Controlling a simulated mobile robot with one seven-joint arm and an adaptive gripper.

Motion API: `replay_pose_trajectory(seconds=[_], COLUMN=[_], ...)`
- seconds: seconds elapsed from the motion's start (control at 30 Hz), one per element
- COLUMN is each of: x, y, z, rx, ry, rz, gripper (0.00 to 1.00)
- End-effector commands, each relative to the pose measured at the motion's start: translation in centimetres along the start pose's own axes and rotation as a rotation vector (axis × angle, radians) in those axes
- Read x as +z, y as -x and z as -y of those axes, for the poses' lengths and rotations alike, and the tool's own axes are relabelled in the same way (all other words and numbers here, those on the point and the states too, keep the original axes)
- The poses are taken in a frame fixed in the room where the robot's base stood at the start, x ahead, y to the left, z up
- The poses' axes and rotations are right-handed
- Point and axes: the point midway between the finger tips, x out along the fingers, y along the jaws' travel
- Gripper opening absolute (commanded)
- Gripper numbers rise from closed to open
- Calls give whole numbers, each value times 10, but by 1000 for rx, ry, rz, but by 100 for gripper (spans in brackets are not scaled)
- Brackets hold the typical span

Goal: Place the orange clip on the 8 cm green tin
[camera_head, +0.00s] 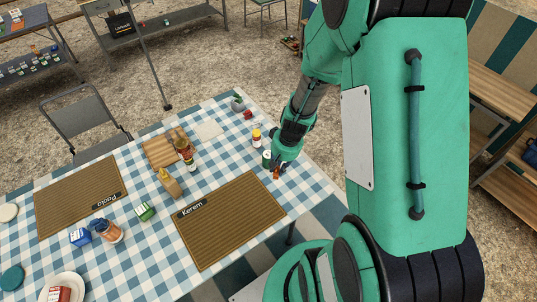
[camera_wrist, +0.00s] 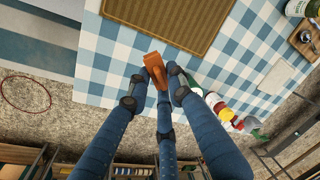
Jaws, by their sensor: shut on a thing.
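My gripper (camera_head: 275,170) is shut on the orange clip (camera_head: 277,175), near the right edge of the checked table. In the wrist view the orange clip (camera_wrist: 155,69) sits between the fingertips of my gripper (camera_wrist: 155,87), with the tablecloth and a brown mat beyond. A green tin with a pale band (camera_head: 266,158) stands on the table just left of my gripper, partly hidden by it in the head view. I cannot read sizes on either.
The brown Kerem mat (camera_head: 232,222) lies left of and below my gripper. A yellow-labelled bottle (camera_head: 256,136) stands behind the green tin. The Kerem mat is bare.

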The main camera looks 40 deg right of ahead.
Motion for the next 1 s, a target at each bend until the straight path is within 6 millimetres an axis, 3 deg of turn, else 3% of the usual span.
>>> replay_pose_trajectory(seconds=[0.23,0.67,0.87,1.0], x=[13,13,2,-16], y=[5,5,2,-2], z=[-5,-5,-5,-5], rx=[0,0,0,1], ry=[-6,-6,-4,-4], rz=[-2,-2,-2,-2], gripper=[7,7,7,7])
